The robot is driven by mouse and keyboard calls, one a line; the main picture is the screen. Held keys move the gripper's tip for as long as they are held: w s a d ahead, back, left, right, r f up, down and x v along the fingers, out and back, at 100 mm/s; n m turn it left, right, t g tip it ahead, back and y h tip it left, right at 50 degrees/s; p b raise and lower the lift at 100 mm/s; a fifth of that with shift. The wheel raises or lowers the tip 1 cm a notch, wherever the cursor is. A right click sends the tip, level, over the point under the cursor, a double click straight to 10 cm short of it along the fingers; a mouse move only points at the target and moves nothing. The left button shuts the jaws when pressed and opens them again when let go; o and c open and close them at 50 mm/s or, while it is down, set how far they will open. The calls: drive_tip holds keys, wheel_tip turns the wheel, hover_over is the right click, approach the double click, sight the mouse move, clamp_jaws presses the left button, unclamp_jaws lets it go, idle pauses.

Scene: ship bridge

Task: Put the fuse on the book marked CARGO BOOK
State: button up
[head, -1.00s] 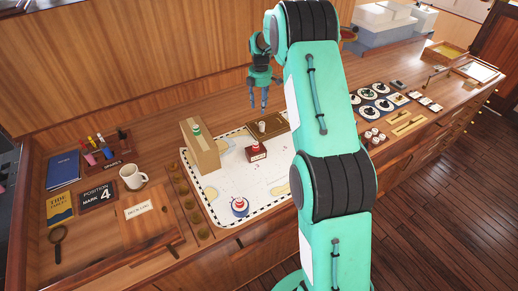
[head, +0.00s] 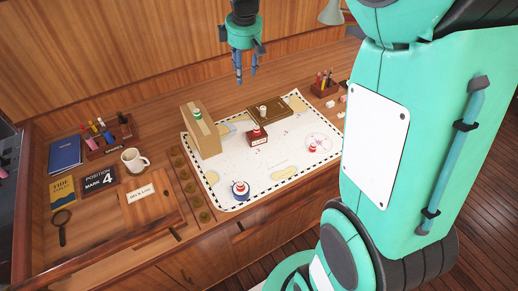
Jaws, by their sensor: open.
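My gripper (head: 239,80) is open and empty, high above the back of the desk near the wooden wall, fingers pointing down. A dark brown book (head: 283,104) lies at the back of the chart; its marking is too small to read. A small pale, capped piece (head: 263,111) stands on it. Similar small pieces stand elsewhere: a green-topped one (head: 198,115) on a cardboard-coloured box, a red-and-white one (head: 256,130) on a small dark red labelled block, one on a blue disc (head: 239,187), and one on the chart (head: 312,148). I cannot tell which is the fuse.
The chart (head: 270,187) covers the desk's middle, with bare patches at its front. The tall box (head: 206,139) stands at its left back. My arm hides the right side.

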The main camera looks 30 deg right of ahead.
drive_tip(key=s+a+r+m+t, duration=0.1)
drive_tip(key=s+a+r+m, duration=0.2)
drive_tip(key=s, duration=0.5)
drive_tip(key=s+a+r+m+t, duration=0.1)
drive_tip(key=s+a+r, duration=0.2)
drive_tip(key=s+a, duration=0.35)
drive_tip(key=s+a+f+m, duration=0.1)
drive_tip(key=s+a+m, duration=0.1)
drive_tip(key=s, duration=0.7)
drive_tip(key=s+a+f+m+t, duration=0.1)
drive_tip(key=s+a+f+m, duration=0.1)
drive_tip(key=s, duration=0.8)
drive_tip(key=shift+s+a+f+m+y, duration=0.2)
drive_tip(key=shift+m+y, duration=0.1)
drive_tip(key=shift+m, duration=0.2)
wheel_tip(320, 180, down, 12)
drive_tip(key=b, duration=1.1)
drive_tip(key=shift+r+b, duration=0.25)
drive_tip(key=shift+b, duration=0.05)
